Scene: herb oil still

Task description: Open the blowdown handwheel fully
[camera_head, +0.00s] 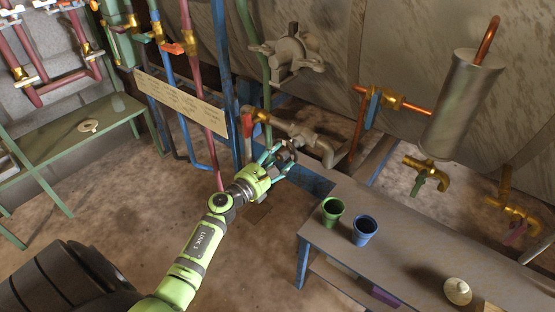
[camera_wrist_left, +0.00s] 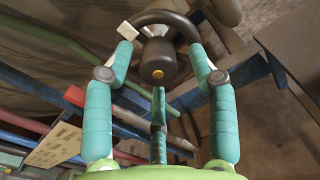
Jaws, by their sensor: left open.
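A dark brown handwheel (camera_wrist_left: 165,22) with a round hub and a yellow centre faces my left wrist camera. I take it as the blowdown handwheel; no readable label confirms this. In the head view, the dark handwheel (camera_head: 284,154) is partly hidden by my left gripper, at the end of a grey pipe fitting. My left gripper (camera_head: 275,163) is open in front of it. In the left wrist view its teal fingers (camera_wrist_left: 160,52) reach to either side of the hub, close to the rim; contact cannot be told. A third finger stands below the hub. My right gripper is out of view.
A red lever (camera_head: 247,123) and a grey pipe (camera_head: 297,131) are close by the gripper. A cream sign board (camera_head: 180,102) hangs to the left. A bench (camera_head: 420,245) at right carries a green cup (camera_head: 332,211) and a blue cup (camera_head: 365,230).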

